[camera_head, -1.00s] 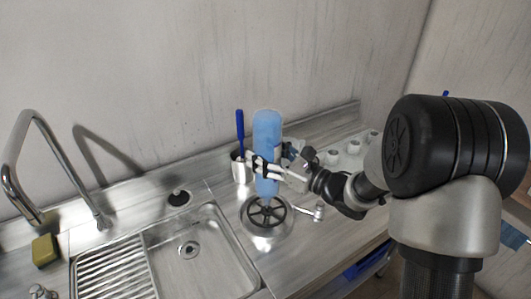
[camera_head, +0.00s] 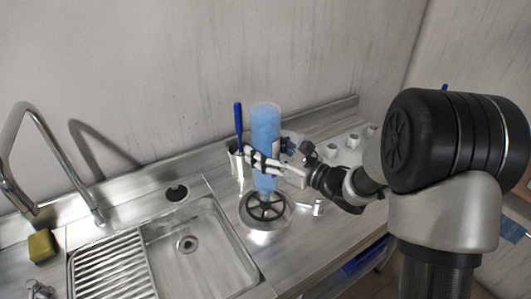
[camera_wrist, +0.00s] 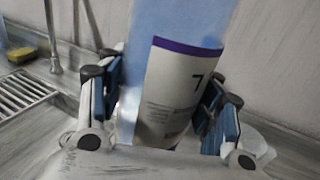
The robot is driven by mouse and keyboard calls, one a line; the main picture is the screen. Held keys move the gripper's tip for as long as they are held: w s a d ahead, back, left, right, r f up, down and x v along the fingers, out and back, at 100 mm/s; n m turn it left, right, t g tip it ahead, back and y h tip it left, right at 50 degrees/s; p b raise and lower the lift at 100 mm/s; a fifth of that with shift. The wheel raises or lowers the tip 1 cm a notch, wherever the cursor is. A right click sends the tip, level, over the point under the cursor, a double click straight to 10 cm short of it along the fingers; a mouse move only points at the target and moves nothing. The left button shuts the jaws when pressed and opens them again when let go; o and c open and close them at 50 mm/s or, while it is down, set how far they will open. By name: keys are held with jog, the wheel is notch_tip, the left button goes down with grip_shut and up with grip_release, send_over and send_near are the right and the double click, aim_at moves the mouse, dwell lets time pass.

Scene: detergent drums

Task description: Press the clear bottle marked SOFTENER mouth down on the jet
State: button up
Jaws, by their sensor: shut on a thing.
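A clear bottle with blue contents (camera_head: 266,128) stands upright in my gripper (camera_head: 264,163), directly above the jet rinser (camera_head: 266,208), a round metal bowl with a dark spoked ring. The bottle's lower end is at or just over the ring; I cannot tell whether they touch. In the wrist view the bottle (camera_wrist: 150,60) fills the middle, between both blue-padded fingers of my gripper (camera_wrist: 160,105). Its white label (camera_wrist: 180,90) has a purple band and a 7; the name SOFTENER cannot be read. The mouth is hidden.
A metal cup (camera_head: 236,162) with a blue-handled tool stands just behind left of the bottle. The sink (camera_head: 190,265) and tall tap (camera_head: 50,155) are to the left, with a yellow sponge (camera_head: 42,245).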

jog(key=shift+f+b, duration=0.85)
jog(key=shift+b, duration=0.3)
jog(key=shift+f+b, duration=0.3)
jog(key=shift+f, duration=0.55)
dwell(1.0)
jog(key=shift+r, duration=2.35)
